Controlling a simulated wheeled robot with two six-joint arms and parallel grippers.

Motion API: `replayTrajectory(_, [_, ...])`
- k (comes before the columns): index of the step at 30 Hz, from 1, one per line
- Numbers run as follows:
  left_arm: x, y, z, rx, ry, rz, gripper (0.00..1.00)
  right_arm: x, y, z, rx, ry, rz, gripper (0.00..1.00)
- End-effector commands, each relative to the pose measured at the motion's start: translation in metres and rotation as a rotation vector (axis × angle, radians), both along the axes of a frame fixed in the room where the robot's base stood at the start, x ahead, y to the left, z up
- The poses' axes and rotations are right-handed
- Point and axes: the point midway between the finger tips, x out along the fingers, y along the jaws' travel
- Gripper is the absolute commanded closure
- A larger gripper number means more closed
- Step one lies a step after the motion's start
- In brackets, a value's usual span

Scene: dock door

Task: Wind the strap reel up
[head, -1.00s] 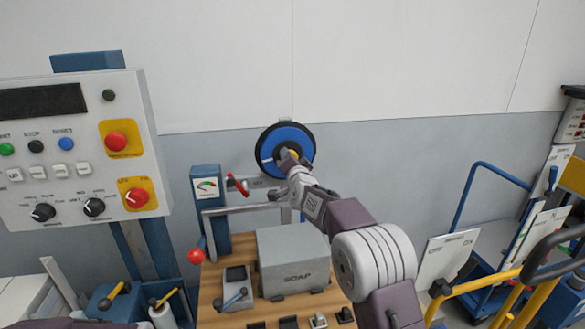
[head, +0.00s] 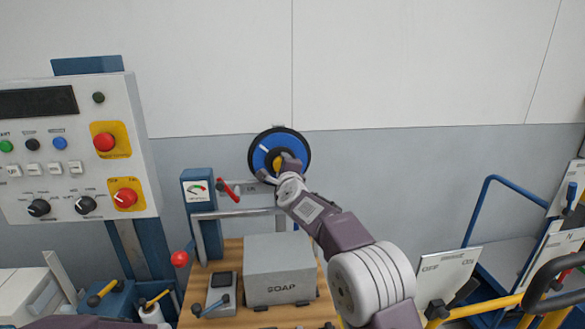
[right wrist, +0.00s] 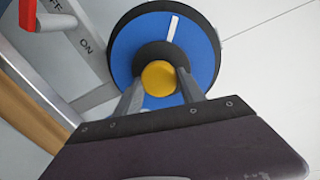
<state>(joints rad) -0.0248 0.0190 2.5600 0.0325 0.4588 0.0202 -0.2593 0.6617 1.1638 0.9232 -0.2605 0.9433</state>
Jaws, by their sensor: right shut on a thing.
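The strap reel (head: 292,142) is a blue disc with a black rim, set against the wall at the middle of the head view. My right gripper (head: 279,164) is shut on this yellow knob, one finger on each side. The arm hides the reel's lower right part in the head view. My left gripper is not in view.
A grey box marked SOAP (head: 281,270) stands on the wooden bench below. A red lever (head: 229,191) and a gauge box (head: 199,190) are left of the reel. A control panel (head: 75,150) is at left, a blue trolley (head: 505,240) at right.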

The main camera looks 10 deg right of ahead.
Motion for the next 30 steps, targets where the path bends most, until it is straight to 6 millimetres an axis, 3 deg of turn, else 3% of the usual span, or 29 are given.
replayTrajectory(18, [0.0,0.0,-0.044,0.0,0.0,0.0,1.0,0.0,0.008,-0.009,0.565,0.025,-0.001,1.0])
replayTrajectory(30, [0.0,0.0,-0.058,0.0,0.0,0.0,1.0,0.0,0.009,-0.008,0.792,0.034,-0.001,1.0])
